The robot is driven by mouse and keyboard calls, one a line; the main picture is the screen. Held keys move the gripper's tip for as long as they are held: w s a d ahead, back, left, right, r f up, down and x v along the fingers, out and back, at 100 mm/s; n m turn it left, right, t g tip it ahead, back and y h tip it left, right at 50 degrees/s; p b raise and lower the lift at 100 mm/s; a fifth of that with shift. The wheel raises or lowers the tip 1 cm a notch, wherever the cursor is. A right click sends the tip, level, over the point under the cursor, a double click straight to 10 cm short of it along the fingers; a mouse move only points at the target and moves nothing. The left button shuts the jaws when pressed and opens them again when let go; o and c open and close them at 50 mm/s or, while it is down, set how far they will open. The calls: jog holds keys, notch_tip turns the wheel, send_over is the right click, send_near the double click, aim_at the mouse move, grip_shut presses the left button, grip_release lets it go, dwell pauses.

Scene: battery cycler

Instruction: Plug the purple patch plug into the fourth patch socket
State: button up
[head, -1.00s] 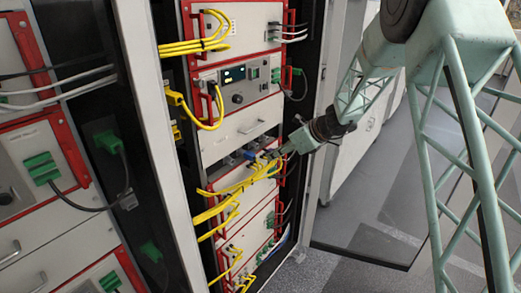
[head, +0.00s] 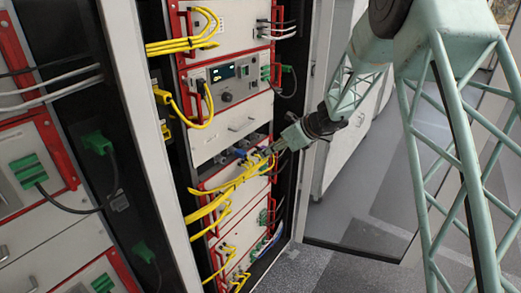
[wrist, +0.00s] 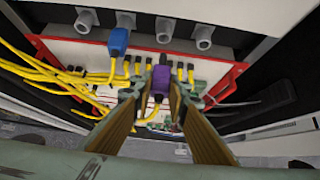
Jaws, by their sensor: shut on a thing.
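The purple patch plug (wrist: 160,82) is held between the two fingers of my gripper (wrist: 152,102) in the wrist view, with a yellow cable at its lower end. A row of grey round patch sockets runs along the panel above it. The fourth from the left (wrist: 205,37) looks empty and lies up and right of the purple plug, apart from it. A blue plug (wrist: 118,42) sits at the second socket. In the head view my gripper (head: 276,150) is at the rack front, beside the yellow cables; the purple plug is too small to make out there.
A red-framed panel (wrist: 185,62) stands behind the plug. In the head view, yellow cables (head: 205,209) hang at the rack's left.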

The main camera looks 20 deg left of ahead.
jog(key=w+d+p, duration=0.5)
jog(key=w+p, duration=0.1)
jog(key=shift+p, duration=0.4)
jog(key=shift+w+a, duration=0.1)
dwell(0.6)
jog(key=shift+w+a+p, duration=0.25)
jog(key=shift+a+p, duration=0.15)
jog(key=shift+a, duration=0.5)
jog(key=shift+w+a+p, duration=0.2)
jog(key=shift+a+p, duration=0.15)
jog(key=shift+a, duration=0.5)
jog(key=shift+w+a+p, duration=0.25)
jog(key=shift+a+p, duration=0.15)
jog(key=shift+a, duration=0.5)
jog(key=shift+b, duration=0.45)
dwell(0.8)
jog(key=shift+w+a, duration=0.2)
jog(key=shift+a, duration=0.55)
dwell(1.7)
